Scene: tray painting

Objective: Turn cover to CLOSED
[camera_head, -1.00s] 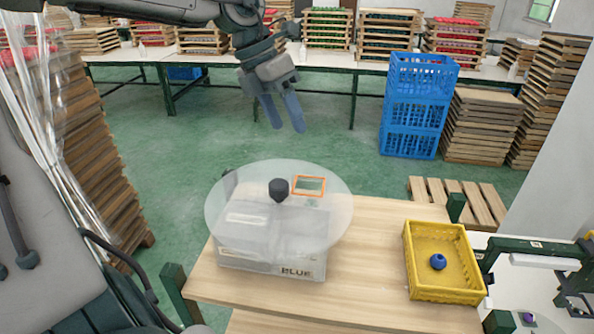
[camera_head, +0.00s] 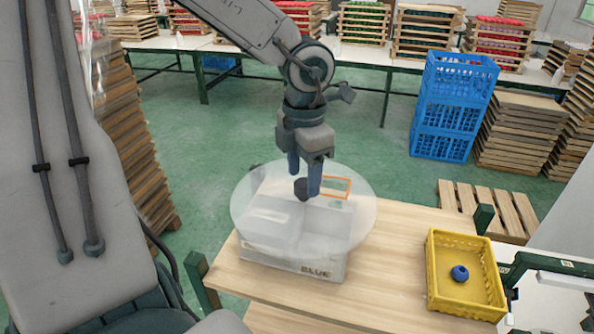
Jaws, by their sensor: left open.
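The cover (camera_head: 265,215) is a round, see-through disc lying over a pale box (camera_head: 292,259) marked BLUE on the wooden table. A dark knob (camera_head: 301,189) stands near the middle of the cover. An orange-framed opening (camera_head: 337,188) shows at the right rear of the disc. My left gripper (camera_head: 304,184) points down with its fingers open at the knob, one finger to its left and behind, the other at its right. I cannot tell whether the fingers touch the knob. My right gripper is not in view.
A yellow crate (camera_head: 435,276) with a blue ball (camera_head: 460,273) sits at the table's right. The wooden table (camera_head: 385,262) is bare between box and crate. Blue crates (camera_head: 447,107) and a pallet (camera_head: 490,208) stand on the floor behind.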

